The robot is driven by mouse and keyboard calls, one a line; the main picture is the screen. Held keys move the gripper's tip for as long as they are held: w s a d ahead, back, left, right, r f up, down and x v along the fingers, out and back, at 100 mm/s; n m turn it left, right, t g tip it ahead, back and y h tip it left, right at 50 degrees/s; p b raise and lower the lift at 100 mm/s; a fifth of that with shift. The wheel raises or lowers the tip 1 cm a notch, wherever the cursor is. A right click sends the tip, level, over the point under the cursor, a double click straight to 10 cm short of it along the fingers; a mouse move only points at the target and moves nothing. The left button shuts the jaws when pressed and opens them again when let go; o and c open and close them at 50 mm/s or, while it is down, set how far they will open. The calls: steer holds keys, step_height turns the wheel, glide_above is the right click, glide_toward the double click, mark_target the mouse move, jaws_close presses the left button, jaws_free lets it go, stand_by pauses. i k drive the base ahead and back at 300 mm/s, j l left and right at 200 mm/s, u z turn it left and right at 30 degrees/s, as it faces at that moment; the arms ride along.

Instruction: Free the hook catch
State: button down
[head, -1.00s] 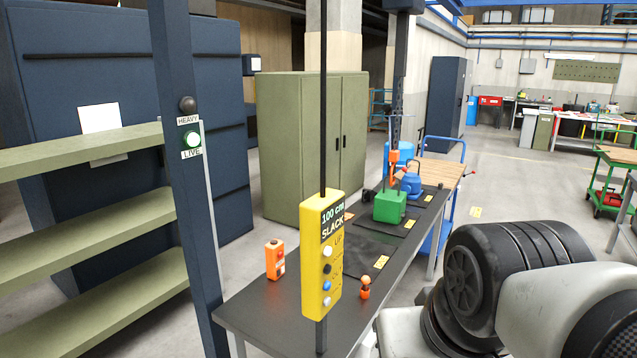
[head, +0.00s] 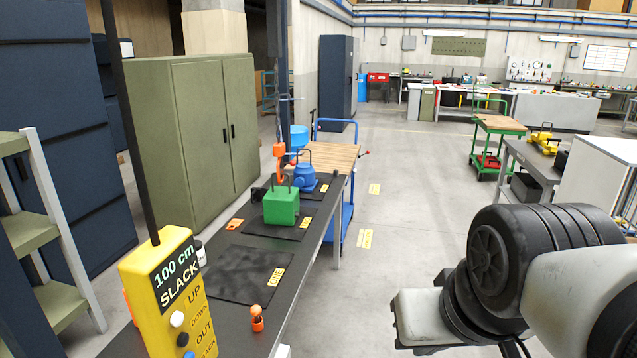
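An orange hook (head: 279,165) hangs over the far half of the black bench (head: 221,254). It is at the handle of a green block (head: 281,206) that stands on a dark mat. I cannot tell whether the hook's catch is engaged with the handle; it is too small to see. The yellow hoist pendant (head: 172,285) hangs close at the lower left. It reads 100 cm SLACK and has buttons marked UP, DOWN and OUT. My gripper is out of the picture; only links of my arm show at the right.
A blue object (head: 305,178) stands behind the green block. A bare mat marked ONE (head: 247,277) lies between. A green cabinet (head: 175,140) stands left. The floor right of the bench is open.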

mark_target(292, 163)
steer(key=i+l+z, duration=0.3)
steer(key=i, duration=0.4)
steer(key=i+z, duration=0.3)
steer(key=i, duration=0.35)
steer(key=i+l+u, duration=0.15)
steer(key=i+u, duration=0.35)
steer(key=i, duration=0.2)
steer(key=i+l+u, duration=0.5)
steer(key=i, duration=0.15)
steer(key=i+l+u, duration=0.5)
steer(key=i+l, duration=0.05)
steer(key=l, duration=0.05)
